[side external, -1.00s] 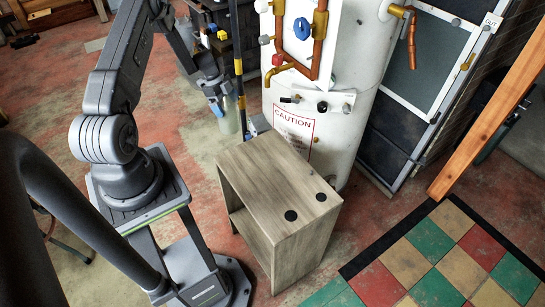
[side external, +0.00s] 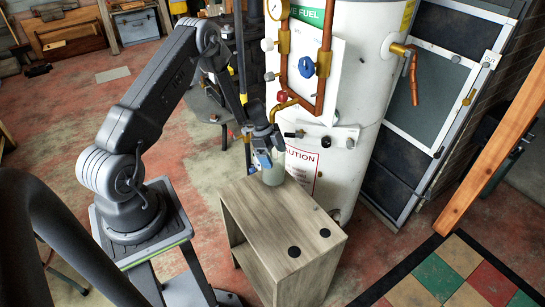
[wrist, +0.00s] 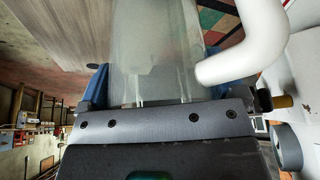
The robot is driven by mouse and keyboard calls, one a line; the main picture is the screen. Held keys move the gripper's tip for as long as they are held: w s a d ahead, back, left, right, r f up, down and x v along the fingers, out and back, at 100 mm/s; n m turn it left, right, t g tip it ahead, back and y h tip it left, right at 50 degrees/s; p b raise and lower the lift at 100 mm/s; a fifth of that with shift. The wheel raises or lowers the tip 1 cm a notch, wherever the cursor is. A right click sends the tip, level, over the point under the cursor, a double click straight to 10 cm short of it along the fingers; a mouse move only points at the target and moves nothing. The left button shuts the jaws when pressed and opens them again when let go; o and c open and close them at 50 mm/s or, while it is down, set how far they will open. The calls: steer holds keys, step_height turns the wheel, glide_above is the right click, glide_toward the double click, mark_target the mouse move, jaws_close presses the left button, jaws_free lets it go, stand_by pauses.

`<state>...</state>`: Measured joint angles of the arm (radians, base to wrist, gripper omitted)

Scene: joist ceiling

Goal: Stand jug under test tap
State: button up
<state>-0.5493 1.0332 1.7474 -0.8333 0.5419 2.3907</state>
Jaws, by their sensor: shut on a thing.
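My gripper (side external: 264,150) is shut on a pale, see-through jug (side external: 273,173). In the side view the jug is upright at the far end of the wooden stand, close to the white tank. I cannot tell whether its base touches the stand top. In the wrist view the jug (wrist: 155,60) lies between the blue fingers (wrist: 155,85), with a thick white curved piece (wrist: 250,50), perhaps its handle, at its right side. A brass spout (side external: 284,104) with a red knob comes off the tank's pipework above my gripper. Which fitting is the test tap is unclear.
The wooden stand (side external: 278,218) has two black discs on its near end; its top is otherwise bare. The white tank (side external: 350,95) with copper pipes and valves rises right behind it. A wooden post (side external: 492,135) leans at the right. Red floor is open at left.

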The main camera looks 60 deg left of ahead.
steer(key=shift+a+f, duration=0.15)
steer(key=shift+f, duration=0.5)
steer(key=o, duration=0.7)
steer(key=shift+f, duration=0.15)
steer(key=shift+s, duration=0.1)
steer(key=shift+r, duration=0.25)
steer(key=a+r, duration=0.1)
steer(key=s+a+r, duration=0.1)
steer(key=shift+a+r, duration=0.15)
steer(key=shift+r, duration=0.2)
steer(key=s+a, duration=0.1)
steer(key=a, duration=0.2)
steer(key=s+a, duration=0.2)
steer(key=a, duration=0.1)
steer(key=s+a, duration=0.2)
steer(key=a, duration=0.1)
steer(key=shift+s+a, duration=0.1)
steer(key=shift+a, duration=0.05)
